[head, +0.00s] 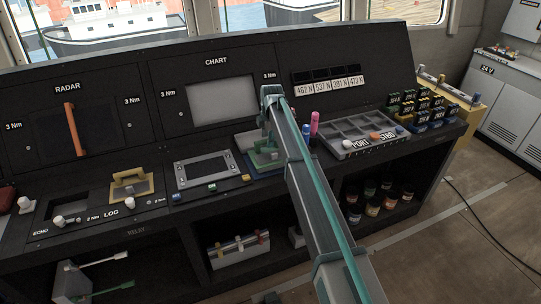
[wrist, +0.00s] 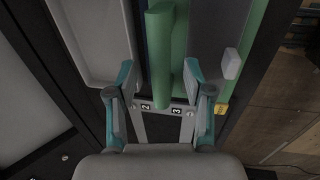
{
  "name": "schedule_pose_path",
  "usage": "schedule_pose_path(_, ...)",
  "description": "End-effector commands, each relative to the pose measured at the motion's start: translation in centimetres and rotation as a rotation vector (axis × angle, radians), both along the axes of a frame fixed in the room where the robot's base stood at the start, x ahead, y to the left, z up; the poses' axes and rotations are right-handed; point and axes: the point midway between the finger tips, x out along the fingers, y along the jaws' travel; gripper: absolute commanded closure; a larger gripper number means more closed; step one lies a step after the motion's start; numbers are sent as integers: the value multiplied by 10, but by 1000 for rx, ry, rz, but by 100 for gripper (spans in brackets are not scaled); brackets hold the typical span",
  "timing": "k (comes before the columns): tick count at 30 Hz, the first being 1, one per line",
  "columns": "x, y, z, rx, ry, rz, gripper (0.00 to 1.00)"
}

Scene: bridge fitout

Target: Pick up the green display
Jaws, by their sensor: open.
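The green display (head: 262,158) lies on the console below the chart screen, partly hidden by my arm and gripper. It has a raised green handle bar, and some blue shows beside it. In the wrist view the green handle (wrist: 160,50) runs lengthwise between my two teal fingers. My gripper (head: 267,138) is open just above the display, and it also shows in the wrist view (wrist: 159,75). A gap shows on each side of the handle. I cannot tell how far down the fingers reach.
A grey framed panel (head: 207,170) lies to the left and a grey compartment tray (head: 365,131) to the right. Pink (head: 314,122) and blue (head: 306,133) upright items stand close by my arm. A yellow-handled display (head: 130,187) is farther left. Jars (head: 373,205) sit on the shelf below.

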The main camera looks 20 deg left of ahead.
Motion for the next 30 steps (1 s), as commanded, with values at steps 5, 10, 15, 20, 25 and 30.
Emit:
schedule_pose_path(5,3,3,-20,-1,1,0,48)
schedule_pose_path(10,3,3,-24,-1,1,0,48)
schedule_pose_path(15,3,3,-24,0,0,0,62)
schedule_pose_path(20,3,3,-24,-1,1,0,88)
schedule_pose_path(25,3,3,-23,-1,1,0,100)
schedule_pose_path(30,3,3,-23,-1,1,0,100)
